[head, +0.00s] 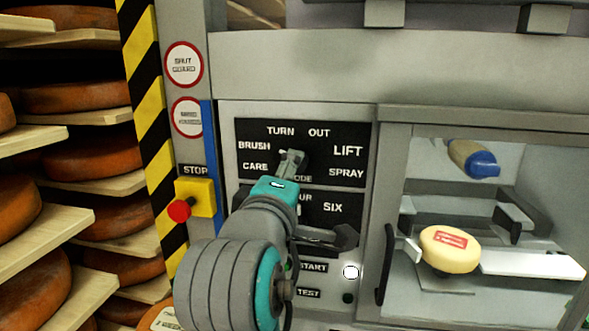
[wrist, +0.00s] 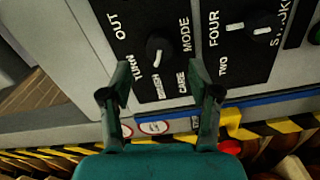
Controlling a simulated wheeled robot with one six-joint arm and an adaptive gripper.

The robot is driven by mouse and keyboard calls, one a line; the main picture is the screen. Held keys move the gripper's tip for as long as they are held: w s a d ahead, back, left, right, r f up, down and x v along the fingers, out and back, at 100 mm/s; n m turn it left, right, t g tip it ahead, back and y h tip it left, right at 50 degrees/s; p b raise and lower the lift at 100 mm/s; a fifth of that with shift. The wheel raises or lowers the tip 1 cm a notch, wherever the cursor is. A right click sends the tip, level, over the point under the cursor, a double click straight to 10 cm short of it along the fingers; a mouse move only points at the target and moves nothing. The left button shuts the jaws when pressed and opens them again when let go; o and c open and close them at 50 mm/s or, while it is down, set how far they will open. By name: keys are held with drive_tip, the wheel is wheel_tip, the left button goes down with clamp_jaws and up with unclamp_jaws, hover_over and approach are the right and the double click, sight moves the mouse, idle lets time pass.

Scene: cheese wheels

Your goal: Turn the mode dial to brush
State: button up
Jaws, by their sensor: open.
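The mode dial (wrist: 157,48) is a dark round knob with a white mark on the black panel (head: 246,128). In the wrist view its mark points down, roughly towards the word BRUSH; I cannot tell if it is exactly on it. TURN, OUT, MODE and CARE also stand around the dial. In the head view my gripper hides the dial. My gripper (wrist: 160,72) is open and empty, its two fingers apart on either side below the dial in the wrist view. It also shows in the head view (head: 291,158), in front of the panel.
A lower panel (head: 350,207) has more dials, with START and TEST buttons beneath. A red stop button (head: 179,211) on a yellow box is left of the panel. At right, a window shows a cheese wheel (head: 450,250) and a blue-ended roller (head: 473,158). Cheese shelves stand at left.

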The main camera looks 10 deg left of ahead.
drive_tip(key=s, duration=0.5)
drive_tip(key=shift+s+a, duration=0.1)
drive_tip(key=shift+s, duration=0.3)
drive_tip(key=shift+f, duration=0.15)
